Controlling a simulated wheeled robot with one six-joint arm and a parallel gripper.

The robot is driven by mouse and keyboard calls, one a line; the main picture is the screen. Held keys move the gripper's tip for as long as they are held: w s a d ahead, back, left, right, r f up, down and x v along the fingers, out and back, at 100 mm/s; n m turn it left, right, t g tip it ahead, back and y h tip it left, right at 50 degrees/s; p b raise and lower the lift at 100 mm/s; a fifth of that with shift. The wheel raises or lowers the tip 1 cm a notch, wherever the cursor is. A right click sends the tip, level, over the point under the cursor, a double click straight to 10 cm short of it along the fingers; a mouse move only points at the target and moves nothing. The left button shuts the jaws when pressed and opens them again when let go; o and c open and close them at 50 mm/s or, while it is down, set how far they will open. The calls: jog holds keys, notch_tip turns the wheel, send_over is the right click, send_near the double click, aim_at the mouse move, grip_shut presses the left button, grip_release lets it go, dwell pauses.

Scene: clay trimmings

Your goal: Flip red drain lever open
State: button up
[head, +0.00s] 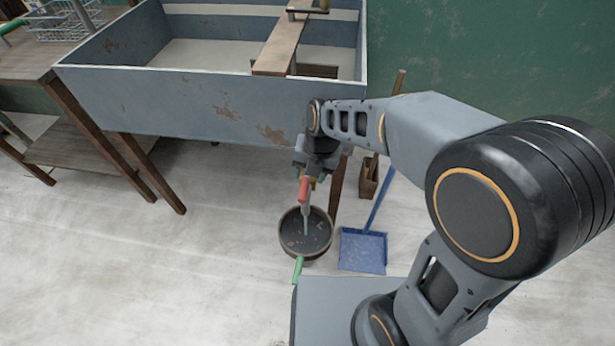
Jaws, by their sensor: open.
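The red drain lever (303,189) shows as a small red grip below the front wall of the grey-blue sink trough (190,100). My gripper (312,178) is open, pointing down right at the red grip. Small green pieces show beside its fingers. I cannot tell whether the fingers touch the lever or surround it, as the wrist hides part of it. A thin grey piece (306,222) runs down from the red grip over a round dark bucket (284,243) on the floor.
A green handle (298,269) sticks out at the bucket's front. A blue dustpan (362,252) lies to its right, with its handle rising. A wooden board (280,45) spans the trough. A wooden table (30,62) with a wire rack (62,22) stands left. The left floor is clear.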

notch_tip(320, 180, up, 9)
jog(key=d+p, duration=0.1)
jog(key=p, duration=0.1)
jog(key=shift+d+f, duration=0.15)
jog(key=shift+d, duration=0.2)
jog(key=shift+s, duration=0.1)
